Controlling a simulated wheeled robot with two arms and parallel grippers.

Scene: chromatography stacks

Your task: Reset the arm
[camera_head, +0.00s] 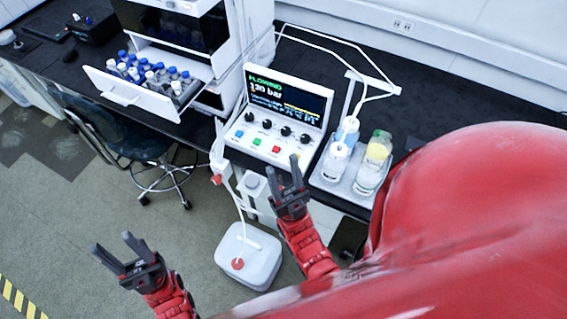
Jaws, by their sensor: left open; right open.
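My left gripper (115,249) is open and empty, held out over the floor at the lower left. My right gripper (284,172) is open and empty in the middle of the view. Its fingertips overlap the front edge of the control box in the picture; I cannot tell whether they touch it. The control box (237,136) has a lit screen (290,98) reading "FLOWING" and "120 bar", with a row of black knobs and several coloured buttons. My red arms and body cover the lower right.
An open drawer (110,91) holds several blue-capped bottles. A tray (327,180) with bottles (372,163) and tubing stands right of the control box on the black bench (450,90). A white container (262,262) is on the floor below. A dark chair (120,140) stands at the left.

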